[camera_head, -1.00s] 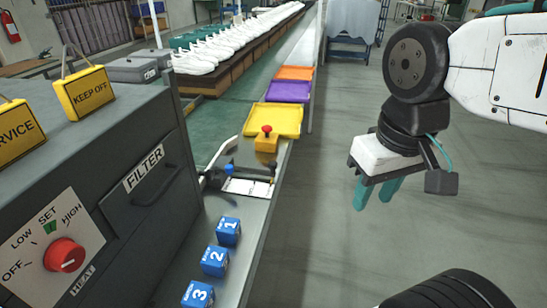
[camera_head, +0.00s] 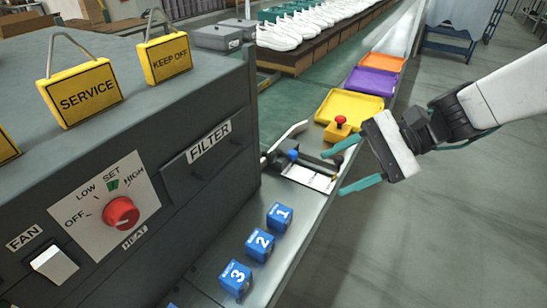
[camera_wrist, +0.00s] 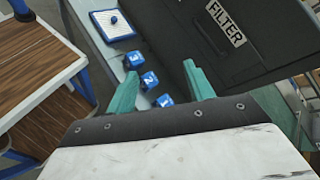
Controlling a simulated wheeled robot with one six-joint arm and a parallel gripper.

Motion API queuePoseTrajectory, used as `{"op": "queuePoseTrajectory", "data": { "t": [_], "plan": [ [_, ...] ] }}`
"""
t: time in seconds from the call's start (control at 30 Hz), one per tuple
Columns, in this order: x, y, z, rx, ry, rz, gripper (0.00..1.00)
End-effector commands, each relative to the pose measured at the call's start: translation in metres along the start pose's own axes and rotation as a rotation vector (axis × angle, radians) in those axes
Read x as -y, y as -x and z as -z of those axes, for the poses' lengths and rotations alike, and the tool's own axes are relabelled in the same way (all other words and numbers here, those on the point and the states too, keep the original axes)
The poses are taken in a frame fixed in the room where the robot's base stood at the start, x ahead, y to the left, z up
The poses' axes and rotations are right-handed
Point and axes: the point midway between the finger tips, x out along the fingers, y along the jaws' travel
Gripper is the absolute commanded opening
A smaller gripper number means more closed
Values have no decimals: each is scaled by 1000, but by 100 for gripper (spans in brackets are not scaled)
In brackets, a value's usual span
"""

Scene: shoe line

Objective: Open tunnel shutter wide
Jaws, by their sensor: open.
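The grey machine with the red HEAT dial (camera_head: 121,212) fills the left of the head view. No part of it can be surely told as the shutter. A dark drawer front marked FILTER (camera_head: 200,172) is on its right side; the FILTER label also shows in the wrist view (camera_wrist: 226,22). A blue-knobbed fitting (camera_head: 293,155) with a white plate (camera_head: 309,177) sits beside the machine. My gripper (camera_head: 334,172) is open and empty, its teal fingers pointing left near this fitting; contact cannot be told. The fingers also show in the wrist view (camera_wrist: 160,72).
Blue blocks 1 (camera_head: 279,217), 2 (camera_head: 260,244) and 3 (camera_head: 236,277) stand on the ledge. A red button on a yellow box (camera_head: 339,130) stands before a yellow tray (camera_head: 350,106). SERVICE (camera_head: 82,93) and KEEP OFF (camera_head: 168,60) signs stand on the machine. Open floor lies right.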

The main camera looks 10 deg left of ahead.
Motion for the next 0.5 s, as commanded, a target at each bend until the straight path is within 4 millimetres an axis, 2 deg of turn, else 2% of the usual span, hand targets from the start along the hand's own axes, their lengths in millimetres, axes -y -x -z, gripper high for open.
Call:
{"op": "queuePoseTrajectory", "data": {
  "t": [0.1, 0.23, 0.37, 0.5],
  "plan": [
    [32, -27, 38, 103, -166, 160, 52],
    [60, -53, 88, 183, -352, 343, 52],
    [74, -77, 145, 226, -531, 516, 52],
    [74, -98, 201, 236, -687, 667, 52]
  ]
}}
